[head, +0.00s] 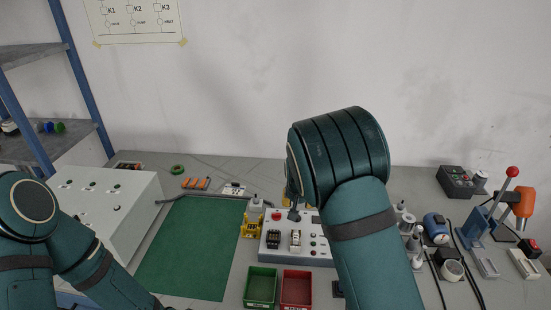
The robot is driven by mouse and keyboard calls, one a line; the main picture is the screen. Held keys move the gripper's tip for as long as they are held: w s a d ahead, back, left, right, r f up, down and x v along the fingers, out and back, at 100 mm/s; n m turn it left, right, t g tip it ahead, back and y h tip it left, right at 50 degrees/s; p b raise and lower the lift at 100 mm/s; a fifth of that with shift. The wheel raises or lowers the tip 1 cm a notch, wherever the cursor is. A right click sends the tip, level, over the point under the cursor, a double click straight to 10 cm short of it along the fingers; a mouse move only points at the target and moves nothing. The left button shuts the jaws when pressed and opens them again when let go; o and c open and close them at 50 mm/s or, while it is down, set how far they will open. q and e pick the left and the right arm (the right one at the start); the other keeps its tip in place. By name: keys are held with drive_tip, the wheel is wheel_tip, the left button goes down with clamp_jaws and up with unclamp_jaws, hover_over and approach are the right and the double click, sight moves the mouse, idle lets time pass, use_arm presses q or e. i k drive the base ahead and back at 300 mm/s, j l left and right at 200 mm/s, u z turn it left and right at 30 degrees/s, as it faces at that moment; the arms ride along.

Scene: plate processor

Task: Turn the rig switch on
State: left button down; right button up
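A pale grey box (303,258), which looks like the rig, stands at the middle of the table. On it are a red button (276,216), a black module (273,239), a white module (295,240) and small indicators at its right. I cannot tell which part is the rig switch. My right arm covers the box's right end. A dark part of my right gripper (293,213) shows over the back of the box; its fingers are too small and hidden to tell whether they touch anything or are open. My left gripper is out of view; only the arm shows at lower left.
A white cabinet (85,190) stands at left, beside a green mat (195,250). Green (261,286) and red (297,288) bins sit in front of the box. A yellow item (251,226) is left of it. A lever press (488,215) and other tools crowd the right.

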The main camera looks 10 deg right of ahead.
sight(274, 216)
drive_tip(key=k, duration=1)
